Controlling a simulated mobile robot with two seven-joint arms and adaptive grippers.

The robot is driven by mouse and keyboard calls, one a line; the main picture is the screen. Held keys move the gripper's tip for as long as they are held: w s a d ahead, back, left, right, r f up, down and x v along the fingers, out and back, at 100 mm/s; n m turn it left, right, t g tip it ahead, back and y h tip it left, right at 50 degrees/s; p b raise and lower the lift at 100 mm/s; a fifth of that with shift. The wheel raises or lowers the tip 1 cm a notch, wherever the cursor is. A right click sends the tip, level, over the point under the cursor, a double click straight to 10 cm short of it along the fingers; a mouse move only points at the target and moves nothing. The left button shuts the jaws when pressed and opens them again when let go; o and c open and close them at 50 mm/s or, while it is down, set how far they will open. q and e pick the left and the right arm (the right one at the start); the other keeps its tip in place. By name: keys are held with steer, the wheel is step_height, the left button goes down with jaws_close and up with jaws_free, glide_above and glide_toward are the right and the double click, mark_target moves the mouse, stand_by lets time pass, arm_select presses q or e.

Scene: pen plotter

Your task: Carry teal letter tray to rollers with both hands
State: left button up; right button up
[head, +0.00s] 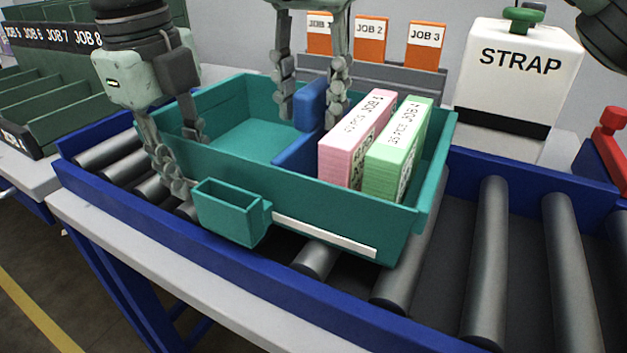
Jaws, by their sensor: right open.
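The teal letter tray (300,196) is over the roller conveyor, and its underside is mostly hidden. It holds a pink paper stack (355,143) and a green paper stack (398,150), both labelled, at its right end. A blue divider with an upright tab (310,104) stands left of them. My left gripper (188,166) straddles the tray's wall near the left front corner, one finger outside and one inside; whether it grips is unclear. My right gripper (312,108) points down over the tray, fingers apart on either side of the blue tab.
The rollers (488,265) run between blue rails (375,322), with bare rollers to the right. Behind stand a white STRAP machine (517,75) and orange job cards (371,40) in a grey rack. Dark green job bins (40,75) stand at the left. A red part (610,130) is at right.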

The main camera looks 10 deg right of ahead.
steer(key=shift+r, duration=0.25)
arm_select(q)
step_height(320, 180, up, 11)
steer(key=shift+s+a+r, duration=0.15)
steer(key=shift+s+a, duration=0.2)
steer(key=shift+s, duration=0.05)
arm_select(e)
step_height(320, 180, up, 12)
steer(key=shift+f, duration=0.25)
